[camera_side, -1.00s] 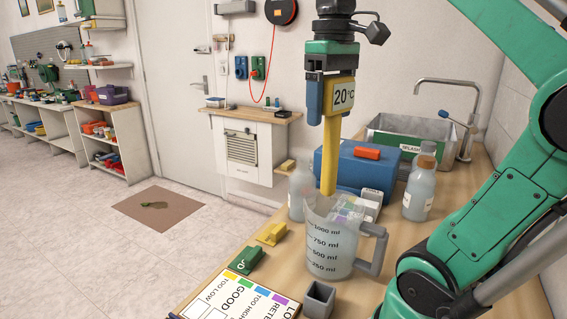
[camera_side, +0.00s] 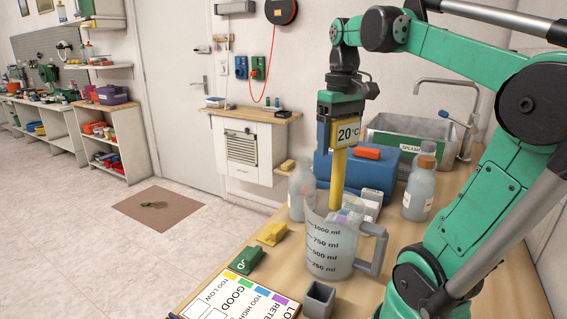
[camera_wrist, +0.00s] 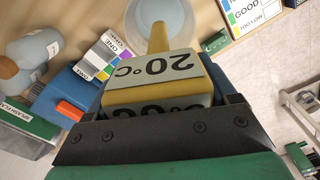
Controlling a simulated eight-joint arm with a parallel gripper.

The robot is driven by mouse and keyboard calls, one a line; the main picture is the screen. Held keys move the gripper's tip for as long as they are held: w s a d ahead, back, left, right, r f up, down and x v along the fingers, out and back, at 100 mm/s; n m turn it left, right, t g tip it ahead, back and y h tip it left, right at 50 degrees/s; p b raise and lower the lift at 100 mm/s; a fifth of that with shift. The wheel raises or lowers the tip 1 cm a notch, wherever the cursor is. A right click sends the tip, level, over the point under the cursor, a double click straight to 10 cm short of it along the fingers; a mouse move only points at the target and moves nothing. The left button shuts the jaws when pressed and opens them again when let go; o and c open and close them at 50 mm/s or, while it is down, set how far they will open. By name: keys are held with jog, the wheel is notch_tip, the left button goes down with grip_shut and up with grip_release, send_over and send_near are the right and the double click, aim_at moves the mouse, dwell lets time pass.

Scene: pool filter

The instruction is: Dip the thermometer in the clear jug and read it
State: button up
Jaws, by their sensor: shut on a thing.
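The yellow thermometer (camera_side: 338,178) stands upright in my gripper (camera_side: 340,118), and its display reads 20°C. My gripper is shut on its head, directly above the clear jug (camera_side: 331,252). The lower end of the yellow stem is at the jug's mouth and seems to reach inside the rim; how deep it goes is hard to tell. The jug has marks up to 1000 ml and a grey handle on its right. In the wrist view the thermometer (camera_wrist: 155,75) shows 20°C upside down, with its stem pointing into the round jug (camera_wrist: 163,22).
A chart (camera_side: 236,296) with a GOOD column lies at the front, near a green block (camera_side: 246,260), a yellow block (camera_side: 271,234) and a small grey cup (camera_side: 319,299). Behind the jug are a blue box (camera_side: 378,170), bottles (camera_side: 419,194) and a sink (camera_side: 408,135).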

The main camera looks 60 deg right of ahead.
aim_at(334, 192)
jog(key=shift+f, duration=5.3)
jog(key=r, duration=1.4)
jog(key=shift+w+a+r, duration=0.1)
jog(key=shift+w+r, duration=0.15)
jog(key=shift+r, duration=0.1)
jog(key=w+a+n, duration=0.6)
jog(key=w+a, duration=0.9)
jog(key=a, duration=0.2)
notch_tip(334, 192, down, 11)
jog(key=shift+w+d+f, duration=0.15)
jog(key=shift+d, duration=0.15)
